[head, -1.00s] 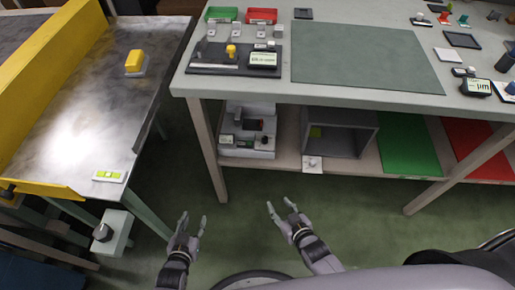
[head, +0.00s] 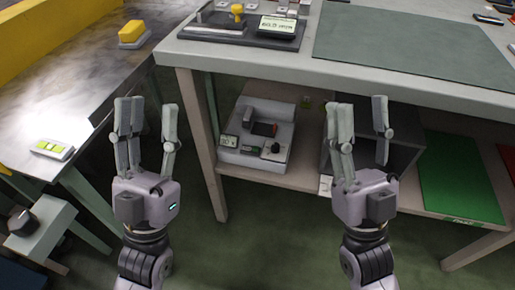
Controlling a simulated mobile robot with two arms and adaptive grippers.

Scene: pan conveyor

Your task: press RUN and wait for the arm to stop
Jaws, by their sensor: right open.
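No RUN label is legible in the head view. A small white machine (head: 284,137) with a little greenish screen, a dark recess and a round knob stands on the lower shelf. A white panel with yellow-green faces (head: 53,149) sits on the left metal table's near edge. On the bench, a black unit has a lit display (head: 278,27) and a yellow knob (head: 237,11). My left gripper (head: 148,108) is open and empty in front of the gap between the tables. My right gripper (head: 361,105) is open and empty, in front of the grey box on the shelf.
The left metal table (head: 75,85) carries a yellow block (head: 133,34); a grey box with a dark knob (head: 42,222) hangs at its near side. The bench has a bare green mat (head: 410,45). A green panel (head: 458,178) lies on the shelf. The floor between the tables is clear.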

